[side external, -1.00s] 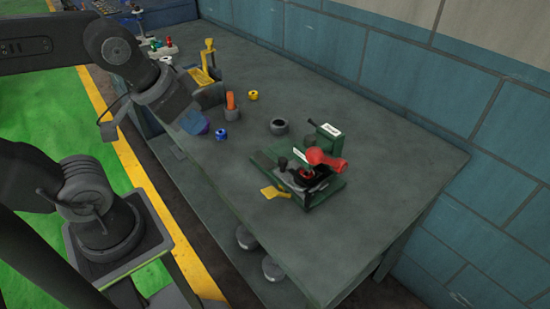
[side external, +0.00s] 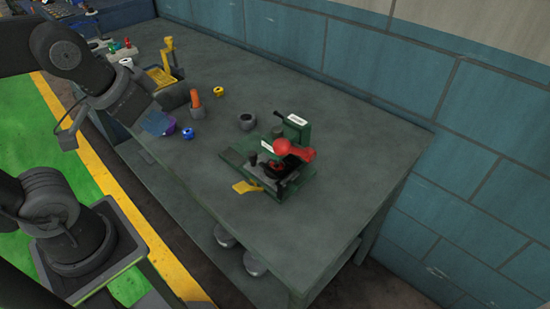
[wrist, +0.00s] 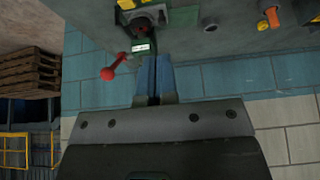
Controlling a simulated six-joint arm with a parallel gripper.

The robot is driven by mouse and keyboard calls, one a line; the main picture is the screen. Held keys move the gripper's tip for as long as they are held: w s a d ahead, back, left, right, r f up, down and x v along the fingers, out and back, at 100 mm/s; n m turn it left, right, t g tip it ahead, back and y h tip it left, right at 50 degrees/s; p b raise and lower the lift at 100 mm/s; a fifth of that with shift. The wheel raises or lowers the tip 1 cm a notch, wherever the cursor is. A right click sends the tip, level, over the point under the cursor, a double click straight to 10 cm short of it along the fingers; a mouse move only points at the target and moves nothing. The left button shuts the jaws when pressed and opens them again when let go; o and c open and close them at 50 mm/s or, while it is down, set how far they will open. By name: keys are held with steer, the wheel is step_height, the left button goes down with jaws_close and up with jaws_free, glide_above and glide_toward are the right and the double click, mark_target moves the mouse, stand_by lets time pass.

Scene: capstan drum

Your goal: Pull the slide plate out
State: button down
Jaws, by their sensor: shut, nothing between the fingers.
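A green machine (side external: 296,187) stands on the workbench, with a drum area, a black part and a red-ended lever (side external: 290,148). A flat yellow tab (side external: 245,187) sticks out at its front left; I take it for the slide plate's handle, but cannot be sure. My gripper (side external: 158,122) has blue fingers and is well to the left of the machine, above the bench's left side, apart from the tab. In the wrist view, my gripper (wrist: 153,66) is shut and empty; the red lever end (wrist: 107,74) and a yellow part (wrist: 127,4) show beyond it.
On the bench (side external: 215,215) stand a dark round cup (side external: 247,122), an orange-handled tool (side external: 195,98) in a holder, a blue ring (side external: 187,134), a yellow ring (side external: 218,91) and a purple piece (side external: 170,127). A blue wall (side external: 400,85) closes the back. Bench front is clear.

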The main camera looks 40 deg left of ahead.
mark_target(252, 153)
stand_by(0.4)
